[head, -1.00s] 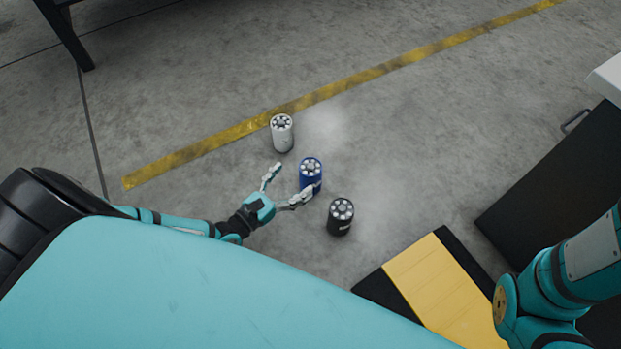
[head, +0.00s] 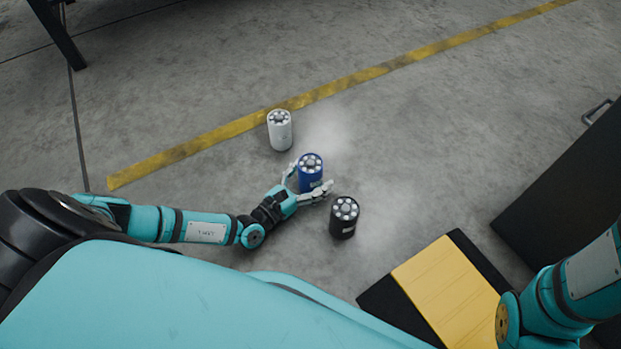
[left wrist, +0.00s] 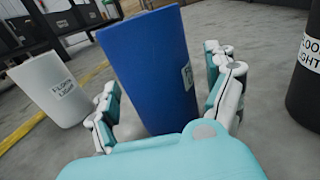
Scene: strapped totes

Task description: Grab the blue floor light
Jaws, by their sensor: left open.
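The blue floor light (head: 311,170) is an upright cylinder with a ring of lamps on top, standing on the concrete floor between a white and a black one. My left gripper (head: 310,187) is open, with one finger on each side of the blue light. In the left wrist view the blue light (left wrist: 152,70) stands between the spread fingers (left wrist: 168,105), its label partly hidden by the right finger. I cannot tell whether either finger touches it. My right gripper is out of view; only my right arm shows in the head view.
The white floor light (head: 280,131) stands behind and left of the blue one. The black floor light (head: 344,217) stands close to the right finger. A yellow and black block (head: 445,285) lies at the lower right. A dark cabinet (head: 565,205) is at the right.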

